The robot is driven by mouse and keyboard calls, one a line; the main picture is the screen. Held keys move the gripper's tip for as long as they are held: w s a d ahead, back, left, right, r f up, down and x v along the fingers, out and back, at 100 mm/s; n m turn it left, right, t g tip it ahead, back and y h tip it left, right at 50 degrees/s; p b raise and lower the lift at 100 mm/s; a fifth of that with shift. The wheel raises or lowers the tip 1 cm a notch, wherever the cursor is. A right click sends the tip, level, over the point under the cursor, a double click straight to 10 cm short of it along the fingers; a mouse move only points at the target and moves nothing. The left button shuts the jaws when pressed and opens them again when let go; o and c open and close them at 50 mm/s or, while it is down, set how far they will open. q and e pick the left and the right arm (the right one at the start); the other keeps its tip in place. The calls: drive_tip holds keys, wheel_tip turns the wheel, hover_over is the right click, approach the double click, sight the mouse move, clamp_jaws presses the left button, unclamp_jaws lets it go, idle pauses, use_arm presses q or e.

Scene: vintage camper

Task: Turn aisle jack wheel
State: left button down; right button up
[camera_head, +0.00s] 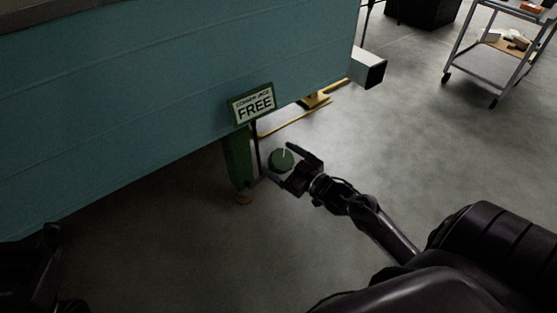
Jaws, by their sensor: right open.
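The green jack wheel (281,160) is a small round disc with a pale mark, low beside the green jack post (238,160). My right gripper (277,159) is open, with one finger on each side of the wheel as seen from here. I cannot tell whether the fingers touch it. A sign (253,105) above the post reads "CORNER JACK FREE". Part of my left arm's end (38,262) shows dark at the lower left edge; its jaws cannot be made out.
The teal camper body (150,80) fills the upper left above the jack. A yellow stand (316,99) and yellow floor lines lie behind. A grey cart (490,65) stands at the upper right.

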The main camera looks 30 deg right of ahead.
drive_tip(key=shift+w+a+f, duration=0.1)
drive_tip(key=shift+w+a, duration=0.1)
drive_tip(key=shift+w, duration=0.45)
drive_tip(key=c, duration=1)
